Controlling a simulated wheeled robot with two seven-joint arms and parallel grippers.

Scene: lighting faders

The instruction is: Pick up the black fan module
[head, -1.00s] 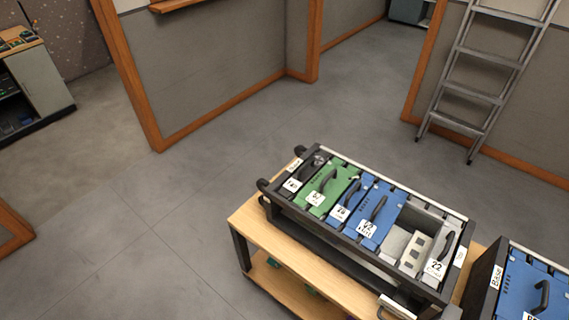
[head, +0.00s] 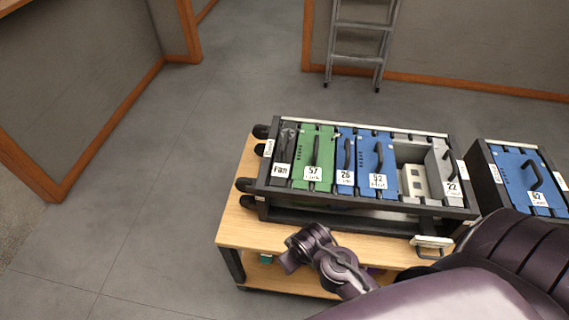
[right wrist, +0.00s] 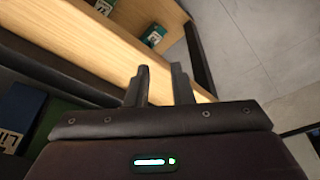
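The black fan module (head: 286,142), labelled "Fan", sits upright in the leftmost slot of the rack (head: 345,213) on the wooden cart. My right arm comes in from the lower right in the head view, over the cart's front edge and below the rack. In the right wrist view my right gripper (right wrist: 160,72) is open and empty, its two dark fingers a little apart. It is in front of the cart's wooden boards, apart from the fan module. My left gripper is not in view.
Green module 57 (head: 314,150) is right beside the fan module, followed by blue modules 26 (head: 346,150) and 52 (head: 377,152) and grey module 22 (head: 440,165). A second case (head: 525,170) stands at the right. Floor left of the wooden cart (head: 228,231) is clear.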

